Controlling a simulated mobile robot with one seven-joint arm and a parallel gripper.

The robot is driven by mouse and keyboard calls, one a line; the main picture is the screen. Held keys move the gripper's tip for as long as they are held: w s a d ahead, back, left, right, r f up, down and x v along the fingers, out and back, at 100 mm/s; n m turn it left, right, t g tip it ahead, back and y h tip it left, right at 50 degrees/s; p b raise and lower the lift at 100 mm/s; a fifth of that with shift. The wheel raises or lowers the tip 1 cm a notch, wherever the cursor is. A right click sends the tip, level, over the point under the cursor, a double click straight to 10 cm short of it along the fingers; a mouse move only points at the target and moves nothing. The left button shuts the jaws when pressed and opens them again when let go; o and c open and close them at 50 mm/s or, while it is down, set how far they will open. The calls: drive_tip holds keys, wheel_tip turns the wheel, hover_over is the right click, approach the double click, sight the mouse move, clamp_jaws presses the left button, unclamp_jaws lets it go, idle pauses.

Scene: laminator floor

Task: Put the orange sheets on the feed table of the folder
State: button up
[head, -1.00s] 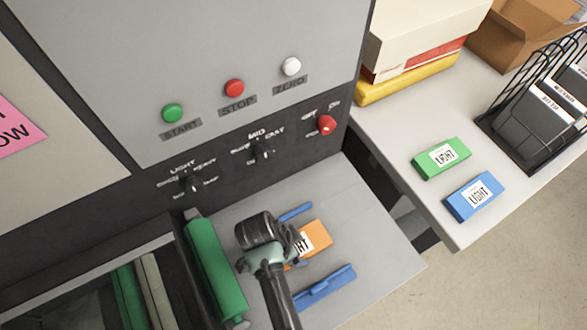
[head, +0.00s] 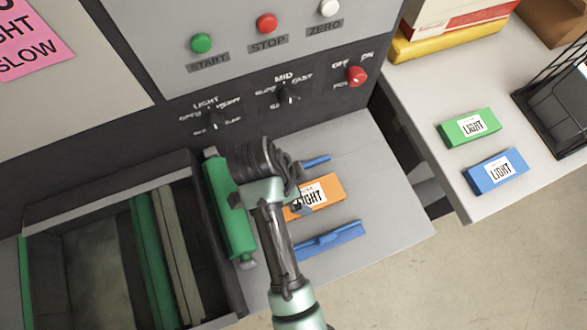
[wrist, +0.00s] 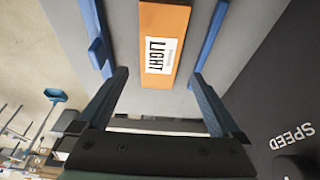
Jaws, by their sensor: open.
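The orange sheets (head: 326,188), a flat pack with a white LIGHT label, lie on the grey feed table (head: 385,215) of the folder, between two blue side guides (head: 330,240). In the head view my wrist hides their left end. In the wrist view the orange sheets (wrist: 165,60) lie flat between the guides. My gripper (wrist: 159,72) is open, its two fingers spread wide with nothing between them. It is close to the near end of the pack and apart from it. In the head view my gripper (head: 298,206) is mostly hidden by my wrist.
A green roller (head: 228,210) and an open tray of rollers stand left of the feed table. The control panel with buttons (head: 266,23) and knobs rises behind. On the side table at right lie green sheets (head: 469,127) and blue sheets (head: 495,171), beside a black wire rack (head: 550,110).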

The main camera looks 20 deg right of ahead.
drive_tip(key=v, duration=0.3)
drive_tip(key=shift+r, duration=0.3)
drive_tip(key=shift+s+f, duration=0.1)
idle(0.3)
